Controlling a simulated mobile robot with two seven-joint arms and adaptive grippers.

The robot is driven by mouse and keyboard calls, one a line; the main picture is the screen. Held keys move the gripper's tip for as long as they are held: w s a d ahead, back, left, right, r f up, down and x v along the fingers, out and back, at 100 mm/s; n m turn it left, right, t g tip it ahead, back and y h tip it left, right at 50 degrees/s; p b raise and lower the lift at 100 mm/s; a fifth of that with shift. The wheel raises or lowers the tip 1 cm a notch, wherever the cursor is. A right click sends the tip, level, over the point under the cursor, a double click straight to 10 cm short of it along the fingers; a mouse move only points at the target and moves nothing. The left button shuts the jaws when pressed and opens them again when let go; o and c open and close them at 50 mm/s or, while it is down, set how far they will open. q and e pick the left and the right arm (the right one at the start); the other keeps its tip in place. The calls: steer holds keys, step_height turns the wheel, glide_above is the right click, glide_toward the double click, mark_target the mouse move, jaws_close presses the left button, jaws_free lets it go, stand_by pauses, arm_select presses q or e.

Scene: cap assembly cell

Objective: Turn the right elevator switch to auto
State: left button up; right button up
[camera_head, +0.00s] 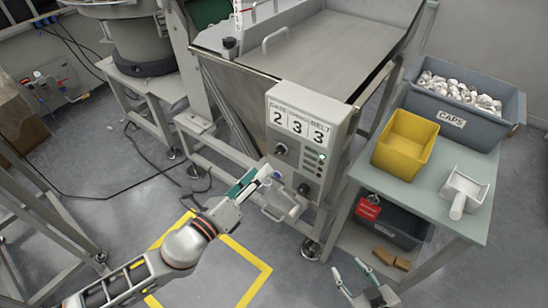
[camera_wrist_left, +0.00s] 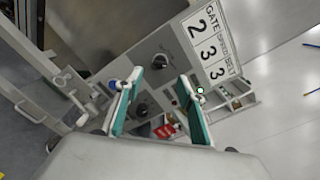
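A grey control box (camera_head: 306,150) with number cards 2, 3, 3 is fixed to the front of the steel hopper machine. It carries an upper dark knob (camera_head: 281,148), a lower dark knob (camera_head: 304,188) and a lit green lamp (camera_head: 322,157). I cannot read which knob is the elevator switch or its setting. My left gripper (camera_head: 272,177) is close in front of the box's lower left part. In the left wrist view it (camera_wrist_left: 159,78) is open, with both knobs showing between its teal fingers and nothing held. My right gripper (camera_head: 349,268) is open and empty at the bottom, below the table.
A green-grey table (camera_head: 474,219) right of the box holds a yellow bin (camera_head: 405,142), a grey CAPS crate (camera_head: 494,128) full of white caps, and a white scoop (camera_head: 464,190). A red tag (camera_head: 367,207) and dark bin (camera_head: 398,225) are below.

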mark_target(277, 154)
arm_select(q)
steer(key=shift+x, duration=3.85)
jaws_close()
